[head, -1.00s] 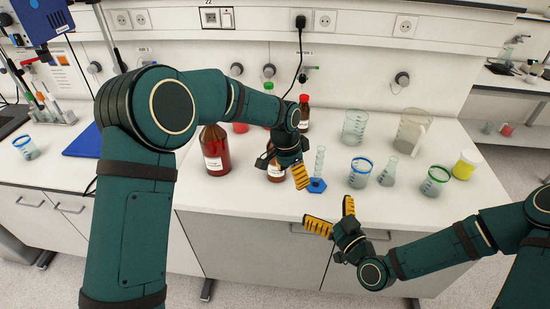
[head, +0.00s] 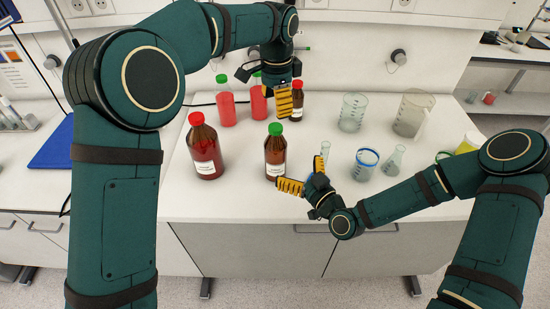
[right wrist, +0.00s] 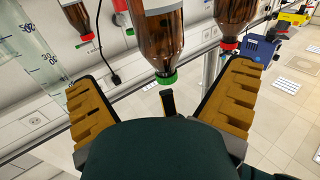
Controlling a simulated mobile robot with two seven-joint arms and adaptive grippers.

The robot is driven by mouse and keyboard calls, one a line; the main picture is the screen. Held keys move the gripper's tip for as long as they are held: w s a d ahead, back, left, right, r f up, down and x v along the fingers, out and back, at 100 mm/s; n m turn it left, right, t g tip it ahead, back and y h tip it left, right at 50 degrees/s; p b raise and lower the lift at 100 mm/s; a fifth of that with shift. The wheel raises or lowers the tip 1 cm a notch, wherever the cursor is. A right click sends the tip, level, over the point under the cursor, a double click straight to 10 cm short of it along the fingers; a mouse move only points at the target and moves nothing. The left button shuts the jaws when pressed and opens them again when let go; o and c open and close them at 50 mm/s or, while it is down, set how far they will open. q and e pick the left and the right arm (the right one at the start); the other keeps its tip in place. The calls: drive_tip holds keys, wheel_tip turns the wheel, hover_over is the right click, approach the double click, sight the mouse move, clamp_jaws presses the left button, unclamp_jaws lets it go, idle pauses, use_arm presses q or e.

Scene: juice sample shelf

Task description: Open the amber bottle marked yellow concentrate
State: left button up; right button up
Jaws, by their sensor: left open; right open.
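A large amber bottle with a green cap (head: 275,150) stands upright near the front of the bench; its label is too small to read. A larger red-capped amber bottle (head: 204,152) stands to its left. A smaller red-capped amber bottle (head: 297,100) stands behind, partly hidden by my left gripper (head: 285,112). That gripper is open, pointing down above the bench. My right gripper (head: 299,172) is open, just in front and right of the green-capped bottle. In the right wrist view, the green-capped bottle (right wrist: 160,35) appears upside down between the spread fingers, with nothing gripped.
Two red bottles with green caps (head: 226,105) stand at the back left. Larger beakers (head: 353,112) are behind. The front left bench is clear.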

sight(275, 146)
use_arm(q)
drive_tip(key=shift+w+a, duration=0.1)
drive_tip(key=shift+a, duration=0.05)
use_arm(e)
drive_tip(key=x, duration=1.1)
drive_tip(key=shift+s, duration=0.1)
use_arm(q)
drive_tip(key=shift+f, duration=0.1)
use_arm(e)
clamp_jaws()
use_arm(q)
drive_tip(key=m, duration=1.1)
drive_tip(key=shift+m, duration=0.4)
drive_tip(key=m, duration=1)
drive_tip(key=shift+m, duration=0.3)
drive_tip(key=shift+f, duration=4)
